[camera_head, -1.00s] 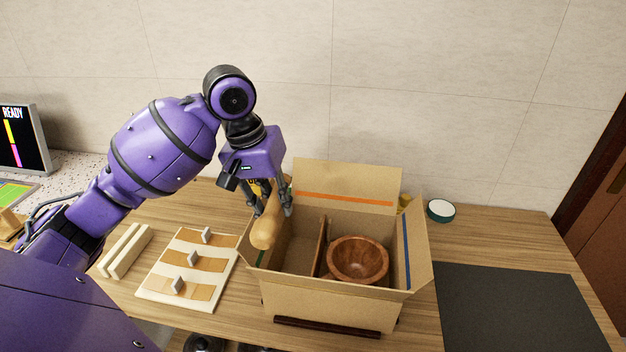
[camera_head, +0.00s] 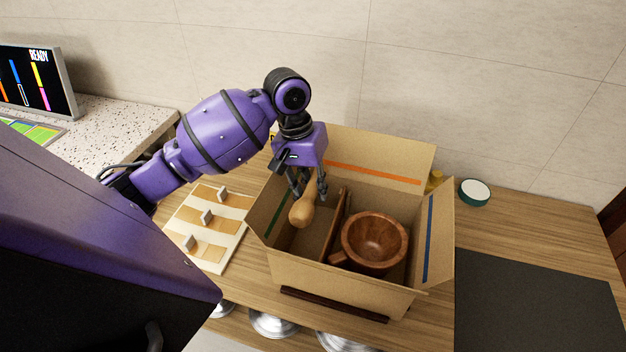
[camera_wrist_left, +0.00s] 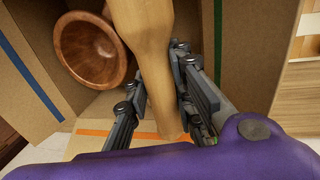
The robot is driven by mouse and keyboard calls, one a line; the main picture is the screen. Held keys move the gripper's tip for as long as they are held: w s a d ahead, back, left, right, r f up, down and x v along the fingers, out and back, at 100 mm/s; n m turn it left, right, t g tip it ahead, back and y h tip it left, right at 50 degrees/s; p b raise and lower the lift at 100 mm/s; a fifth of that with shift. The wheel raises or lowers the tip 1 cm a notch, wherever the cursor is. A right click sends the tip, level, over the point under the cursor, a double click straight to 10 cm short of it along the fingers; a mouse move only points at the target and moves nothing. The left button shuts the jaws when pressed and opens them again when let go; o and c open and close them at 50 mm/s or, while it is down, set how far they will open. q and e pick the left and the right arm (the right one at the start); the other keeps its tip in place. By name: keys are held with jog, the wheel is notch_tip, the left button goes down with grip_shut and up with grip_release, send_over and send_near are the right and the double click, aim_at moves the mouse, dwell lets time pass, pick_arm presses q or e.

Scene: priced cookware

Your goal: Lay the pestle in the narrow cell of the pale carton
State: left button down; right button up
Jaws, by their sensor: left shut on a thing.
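The pale wooden pestle (camera_head: 302,212) is held by my left gripper (camera_head: 308,190) over the narrow left cell of the pale carton (camera_head: 340,286). In the left wrist view the pestle (camera_wrist_left: 147,50) runs between the two fingers of the gripper (camera_wrist_left: 155,100), which are shut on it. The carton's flaps stand open. A brown divider (camera_head: 334,222) separates the narrow cell from the wide right cell, where a reddish-brown wooden mortar (camera_head: 374,243) stands. The mortar also shows in the left wrist view (camera_wrist_left: 88,50). I cannot tell whether the pestle touches the cell floor. My right gripper is out of view.
A cream board with orange strips and small grey tags (camera_head: 206,232) lies left of the carton. A dark mat (camera_head: 535,300) lies on the right, and a round green-and-white container (camera_head: 474,192) stands at the back. A dark bar (camera_head: 334,304) lies along the carton's front.

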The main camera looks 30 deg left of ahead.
pick_arm(q)
jog(key=shift+f+b, duration=0.6)
jog(key=shift+f, duration=4.9)
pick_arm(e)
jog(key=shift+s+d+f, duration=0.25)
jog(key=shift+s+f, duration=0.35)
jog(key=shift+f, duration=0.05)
pick_arm(q)
jog(key=c, duration=1.4)
grip_release()
jog(key=shift+c, duration=0.2)
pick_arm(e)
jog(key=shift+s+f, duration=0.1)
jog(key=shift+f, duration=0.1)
